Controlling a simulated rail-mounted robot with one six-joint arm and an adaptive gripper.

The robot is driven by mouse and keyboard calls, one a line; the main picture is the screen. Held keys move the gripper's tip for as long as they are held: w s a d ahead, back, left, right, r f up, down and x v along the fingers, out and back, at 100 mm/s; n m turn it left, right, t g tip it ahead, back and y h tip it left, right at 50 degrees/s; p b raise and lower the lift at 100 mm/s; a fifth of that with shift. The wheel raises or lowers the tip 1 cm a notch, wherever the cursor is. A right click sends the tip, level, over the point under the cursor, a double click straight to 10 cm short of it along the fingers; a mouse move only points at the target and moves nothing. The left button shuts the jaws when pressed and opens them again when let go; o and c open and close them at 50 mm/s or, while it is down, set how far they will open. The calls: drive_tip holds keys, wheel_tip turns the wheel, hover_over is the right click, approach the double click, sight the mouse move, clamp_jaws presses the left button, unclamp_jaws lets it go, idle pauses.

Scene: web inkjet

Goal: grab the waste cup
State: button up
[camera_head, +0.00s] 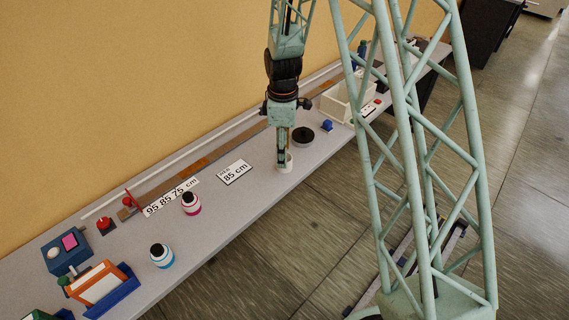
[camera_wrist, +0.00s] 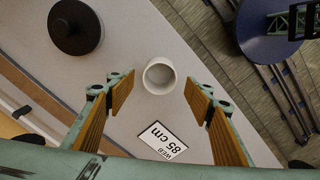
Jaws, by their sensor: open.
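The waste cup looks to be the small white cup (camera_wrist: 159,77), upright with its round mouth facing up, on the grey bench. In the wrist view it lies between and just beyond the tips of my open gripper (camera_wrist: 159,88), whose fingers have tan inner pads. The inside of the cup looks empty. In the head view the white cup (camera_head: 286,166) shows under my gripper (camera_head: 282,162), partly hidden by it. I cannot tell whether the fingers touch the cup; in the wrist view there is a gap on each side.
A black round lidded thing (camera_wrist: 75,27) stands near the cup. An "85 cm" card (camera_head: 234,172) lies beside it. A pink-labelled bottle (camera_head: 191,203) and a blue-labelled bottle (camera_head: 162,256) stand farther left. A white bin (camera_head: 341,101) stands to the right. The bench's front edge is close to the cup.

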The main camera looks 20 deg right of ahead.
drive_tip(key=shift+f, duration=0.15)
drive_tip(key=shift+d+f+b, duration=0.1)
drive_tip(key=shift+f+b, duration=0.4)
drive_tip(key=shift+f, duration=2)
drive_tip(key=shift+c, duration=0.3)
drive_tip(key=c, duration=0.9)
drive_tip(key=shift+r, duration=0.15)
drive_tip(key=shift+r+p, duration=0.35)
drive_tip(key=shift+r, duration=1.35)
drive_tip(key=s, duration=0.5)
drive_tip(key=s+a+r, duration=0.1)
drive_tip(key=s, duration=1)
drive_tip(key=shift+a+r, duration=0.2)
drive_tip(key=shift+a, duration=0.15)
